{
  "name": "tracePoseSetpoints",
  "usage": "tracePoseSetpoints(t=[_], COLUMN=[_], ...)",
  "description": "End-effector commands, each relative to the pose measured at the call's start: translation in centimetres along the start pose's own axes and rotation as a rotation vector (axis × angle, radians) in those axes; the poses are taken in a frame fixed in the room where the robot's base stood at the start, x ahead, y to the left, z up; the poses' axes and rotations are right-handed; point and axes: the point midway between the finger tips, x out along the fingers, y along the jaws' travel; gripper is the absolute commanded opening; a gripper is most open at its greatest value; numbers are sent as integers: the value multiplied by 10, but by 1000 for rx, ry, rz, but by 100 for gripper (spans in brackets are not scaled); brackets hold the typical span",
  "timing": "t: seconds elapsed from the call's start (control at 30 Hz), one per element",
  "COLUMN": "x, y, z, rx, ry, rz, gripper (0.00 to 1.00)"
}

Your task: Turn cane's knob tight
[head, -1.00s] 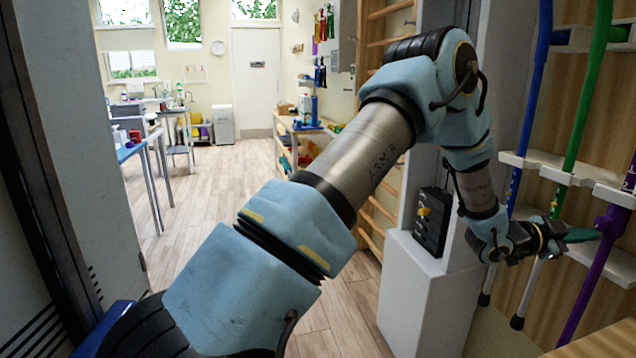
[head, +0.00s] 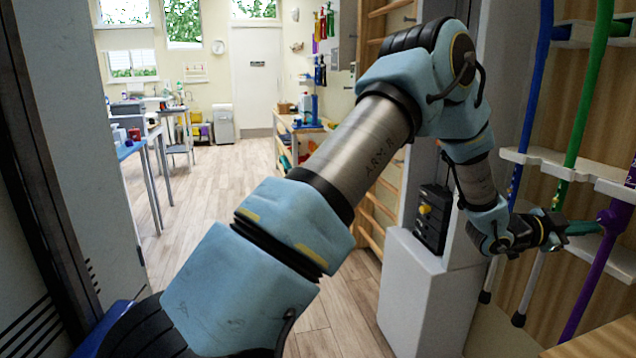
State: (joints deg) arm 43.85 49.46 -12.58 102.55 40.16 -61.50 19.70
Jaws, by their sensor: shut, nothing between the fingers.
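Three canes hang in a white rack on the right: a blue one (head: 533,95), a green one (head: 583,110) and a purple one (head: 590,275). The purple cane has a thicker collar (head: 613,216) partway down its shaft; I cannot make out clearly which part is its knob.
White rack shelves (head: 540,160) and wooden boarding are close around my gripper. A white cabinet (head: 425,295) and a black box with a yellow knob (head: 432,220) stand left of my wrist. The wooden floor (head: 215,235) is open at the left.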

Motion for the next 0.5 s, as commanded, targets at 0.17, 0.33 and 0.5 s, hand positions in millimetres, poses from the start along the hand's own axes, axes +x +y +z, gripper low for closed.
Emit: tracePoseSetpoints(t=[0.17, 0.33, 0.5], x=[1, 1, 1], y=[-3, -4, -6], z=[-2, -2, -2], rx=[2, 2, 2], ry=[8, 8, 8], rz=[-2, -2, -2], gripper=[0, 0, 0])
